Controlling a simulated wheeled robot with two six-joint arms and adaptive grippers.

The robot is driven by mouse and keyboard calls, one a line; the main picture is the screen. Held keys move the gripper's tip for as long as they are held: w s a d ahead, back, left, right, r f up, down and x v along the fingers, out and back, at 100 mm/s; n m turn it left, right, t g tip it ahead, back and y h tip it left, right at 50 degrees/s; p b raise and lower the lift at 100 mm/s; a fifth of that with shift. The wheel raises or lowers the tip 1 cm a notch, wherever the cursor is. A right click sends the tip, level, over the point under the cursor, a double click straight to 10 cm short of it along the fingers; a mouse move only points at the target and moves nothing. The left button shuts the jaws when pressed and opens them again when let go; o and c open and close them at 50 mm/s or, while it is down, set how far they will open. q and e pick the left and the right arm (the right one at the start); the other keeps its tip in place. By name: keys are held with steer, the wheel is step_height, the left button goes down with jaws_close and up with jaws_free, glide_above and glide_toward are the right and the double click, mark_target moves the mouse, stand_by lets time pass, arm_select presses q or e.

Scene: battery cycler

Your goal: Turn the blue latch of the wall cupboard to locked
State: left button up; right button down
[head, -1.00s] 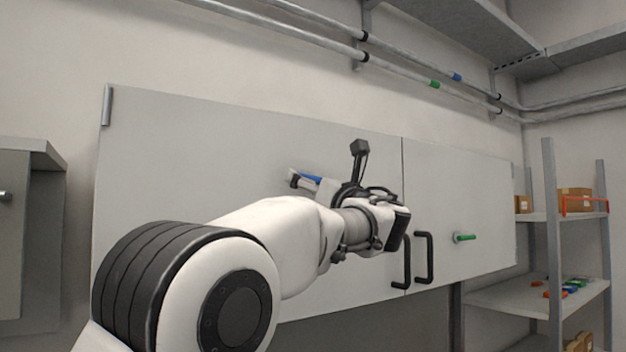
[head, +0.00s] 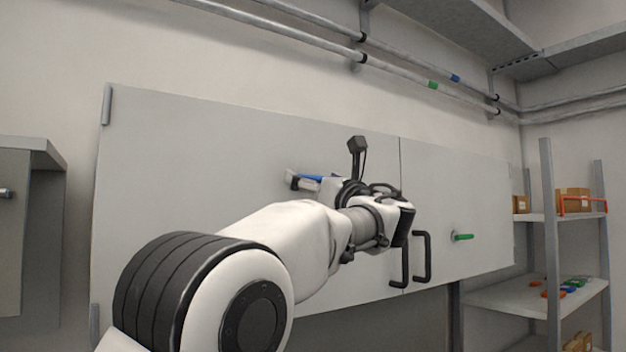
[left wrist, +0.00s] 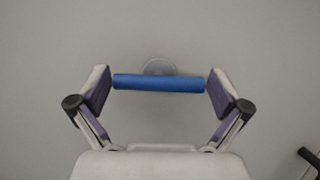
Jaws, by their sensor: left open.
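The blue latch (left wrist: 158,83) lies almost level across the left wrist view, with its round pale base (left wrist: 159,67) on the door behind it. My left gripper (left wrist: 160,87) is open, with one finger at each end of the latch; a narrow gap shows at each end. The grey wall cupboard (head: 200,150) has two doors, both looking shut. My right gripper is in neither view.
Two dark door handles (head: 424,258) stand out near the seam, just right of my forearm. A green latch (head: 462,237) is on the right door. A shelf rack (head: 548,240) with boxes stands at the far right. Pipes (head: 300,35) run along the wall above.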

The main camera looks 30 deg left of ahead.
arm_select(q)
steer(key=v, duration=1.1)
steer(key=shift+s+d+f, duration=0.15)
steer(key=shift+d+f, duration=0.05)
steer(key=shift+d, duration=0.1)
steer(key=shift+d, duration=0.15)
